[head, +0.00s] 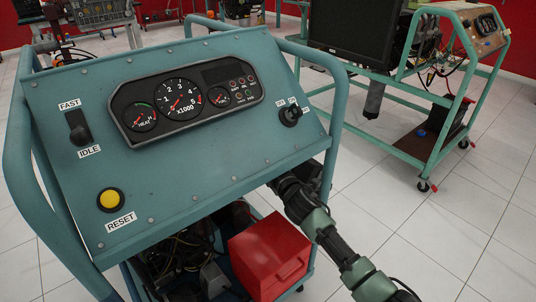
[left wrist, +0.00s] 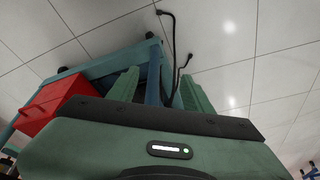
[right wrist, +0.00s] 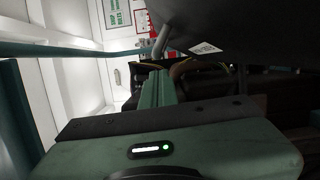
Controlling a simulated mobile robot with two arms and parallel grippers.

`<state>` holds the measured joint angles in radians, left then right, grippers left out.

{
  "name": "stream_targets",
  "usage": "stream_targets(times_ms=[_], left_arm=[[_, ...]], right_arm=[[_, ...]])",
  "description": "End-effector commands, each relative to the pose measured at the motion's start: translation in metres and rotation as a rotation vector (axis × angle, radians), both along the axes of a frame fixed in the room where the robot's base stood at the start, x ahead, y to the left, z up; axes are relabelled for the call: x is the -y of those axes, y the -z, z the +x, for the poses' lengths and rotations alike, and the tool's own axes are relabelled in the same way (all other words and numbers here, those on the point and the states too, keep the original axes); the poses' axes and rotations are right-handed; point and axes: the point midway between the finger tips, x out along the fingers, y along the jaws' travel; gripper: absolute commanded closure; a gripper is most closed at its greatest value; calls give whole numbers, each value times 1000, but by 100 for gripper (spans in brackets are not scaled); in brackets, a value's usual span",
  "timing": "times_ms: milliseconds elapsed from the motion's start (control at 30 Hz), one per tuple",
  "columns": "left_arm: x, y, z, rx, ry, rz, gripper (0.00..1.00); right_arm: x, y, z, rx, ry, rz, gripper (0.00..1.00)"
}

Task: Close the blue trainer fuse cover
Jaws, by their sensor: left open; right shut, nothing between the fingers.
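The blue trainer (head: 190,190) fills the left and middle of the head view, with its gauge panel facing me. I cannot make out its fuse cover in any view. My right arm comes in from the lower right and passes under the panel's right edge, which hides its gripper in the head view. In the right wrist view the right gripper (right wrist: 158,88) is shut and empty, beside a dark rounded body (right wrist: 225,22) with a white label. My left gripper (left wrist: 160,92) is open and empty; the blue trainer's frame (left wrist: 85,68) shows beyond it. It is outside the head view.
A red box (head: 268,258) sits low in the trainer's frame, left of my right arm; it also shows in the left wrist view (left wrist: 55,100). Loose cables (left wrist: 172,50) lie near the left fingers. Another trainer (head: 440,90) stands at the back right. Tiled floor (head: 440,230) lies clear at right.

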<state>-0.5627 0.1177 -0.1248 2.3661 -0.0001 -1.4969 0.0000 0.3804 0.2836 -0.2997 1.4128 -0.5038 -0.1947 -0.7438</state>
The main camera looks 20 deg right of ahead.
Motion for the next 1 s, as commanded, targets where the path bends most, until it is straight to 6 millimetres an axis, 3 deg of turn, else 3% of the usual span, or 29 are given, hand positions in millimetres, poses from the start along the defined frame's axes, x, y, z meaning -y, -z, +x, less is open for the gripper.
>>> stream_targets(times_ms=[200,567,1000], left_arm=[[0,-2,-1,1,0,0,50],[0,-4,0,4,-1,0,50],[3,76,6,-44,7,1,50]], right_arm=[[10,-1,3,1,-1,1,100],[11,-2,3,-1,-1,5,100],[26,-8,9,-39,-1,110,100]])
